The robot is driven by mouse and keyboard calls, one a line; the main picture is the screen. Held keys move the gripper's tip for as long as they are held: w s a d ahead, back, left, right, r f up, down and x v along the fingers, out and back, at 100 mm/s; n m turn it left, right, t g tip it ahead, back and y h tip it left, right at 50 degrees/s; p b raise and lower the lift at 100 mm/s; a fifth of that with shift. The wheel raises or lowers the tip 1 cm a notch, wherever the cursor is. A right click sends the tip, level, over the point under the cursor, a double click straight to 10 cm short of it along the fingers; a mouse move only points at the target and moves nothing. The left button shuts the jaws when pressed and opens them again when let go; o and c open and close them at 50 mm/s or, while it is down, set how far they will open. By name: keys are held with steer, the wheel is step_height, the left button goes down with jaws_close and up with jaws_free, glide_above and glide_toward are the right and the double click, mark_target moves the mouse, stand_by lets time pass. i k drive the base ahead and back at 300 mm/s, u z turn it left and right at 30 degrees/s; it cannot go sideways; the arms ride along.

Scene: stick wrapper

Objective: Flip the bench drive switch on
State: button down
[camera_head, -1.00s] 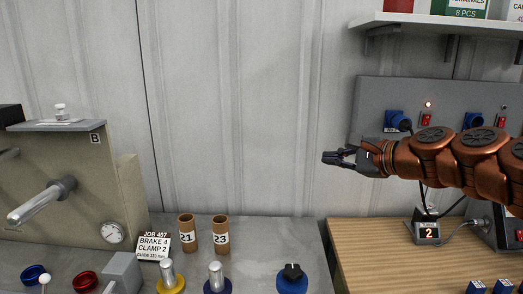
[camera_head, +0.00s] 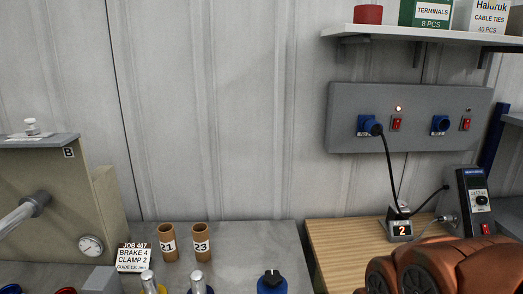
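A dark drive box (camera_head: 475,200) stands at the right, with a light dial plate on its front. A small red switch (camera_head: 487,228) sits low on that front; its position is too small to tell. On the grey wall panel (camera_head: 350,100) are two blue sockets, each with a red switch beside it. The left red switch (camera_head: 396,124) has a lit orange lamp above it; the lamp above the right red switch (camera_head: 466,124) looks dark. My arm's copper links fill the bottom right corner. My gripper is out of view.
A small unit (camera_head: 399,226) showing 2 stands on the wooden bench (camera_head: 345,245), joined to the drive box by a cable. A black cable (camera_head: 389,165) hangs from the left socket. Two brown tubes (camera_head: 167,243) stand on the grey bench. A shelf (camera_head: 430,34) hangs above.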

mark_target(485, 229)
steer(key=z, duration=1.95)
steer(key=k, duration=1.25)
steer(key=z, duration=0.7)
steer(key=i, duration=1.25)
steer(key=u, duration=1.15)
steer(key=i, duration=0.85)
steer(key=u, duration=1)
